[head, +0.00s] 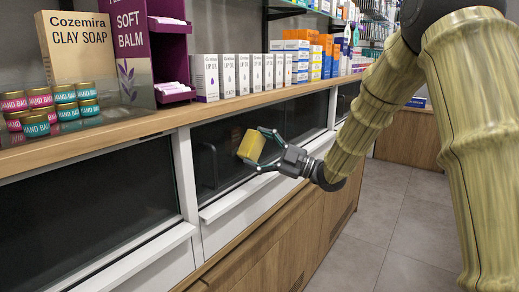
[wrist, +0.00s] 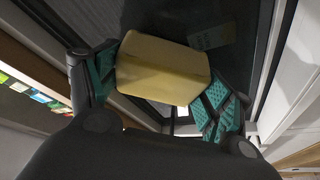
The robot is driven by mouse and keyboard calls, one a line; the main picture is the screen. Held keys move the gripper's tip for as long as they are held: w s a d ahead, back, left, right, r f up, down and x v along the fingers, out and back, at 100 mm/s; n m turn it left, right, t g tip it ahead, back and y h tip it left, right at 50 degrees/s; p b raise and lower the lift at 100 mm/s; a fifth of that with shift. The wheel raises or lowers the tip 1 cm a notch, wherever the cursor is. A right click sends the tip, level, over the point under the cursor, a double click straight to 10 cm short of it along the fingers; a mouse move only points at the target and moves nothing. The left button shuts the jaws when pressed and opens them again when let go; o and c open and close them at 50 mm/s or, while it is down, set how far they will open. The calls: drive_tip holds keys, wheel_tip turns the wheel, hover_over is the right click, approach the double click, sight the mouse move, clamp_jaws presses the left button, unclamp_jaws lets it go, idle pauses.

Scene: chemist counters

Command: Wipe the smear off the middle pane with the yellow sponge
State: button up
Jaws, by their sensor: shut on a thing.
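The yellow sponge (head: 251,146) is between the fingers of my gripper (head: 267,152), in front of the middle pane (head: 222,137) under the counter in the head view. In the wrist view my gripper (wrist: 160,85) is shut on the sponge (wrist: 163,68), with a teal-padded finger at each end. The dark pane (wrist: 185,18) lies close behind the sponge. I cannot tell whether the sponge touches it. I cannot clearly make out the smear; part of the pane is hidden behind the sponge and gripper.
The wooden counter top (head: 165,122) above the panes carries a clay soap box (head: 75,45), hand balm tins (head: 35,122) and a row of white cartons (head: 228,76). A white ledge (head: 235,199) runs below the middle pane. The tiled floor (head: 375,225) in front is clear.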

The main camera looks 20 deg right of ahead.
drive_tip(key=shift+d, duration=0.15)
drive_tip(key=shift+s+d, duration=0.9)
drive_tip(key=shift+s, duration=0.3)
drive_tip(key=shift+s+d, duration=0.85)
drive_tip(key=shift+s, duration=0.3)
drive_tip(key=shift+s+d+b, duration=0.45)
drive_tip(key=shift+s+d, duration=0.5)
drive_tip(key=shift+s, duration=0.25)
drive_tip(key=shift+a, duration=0.1)
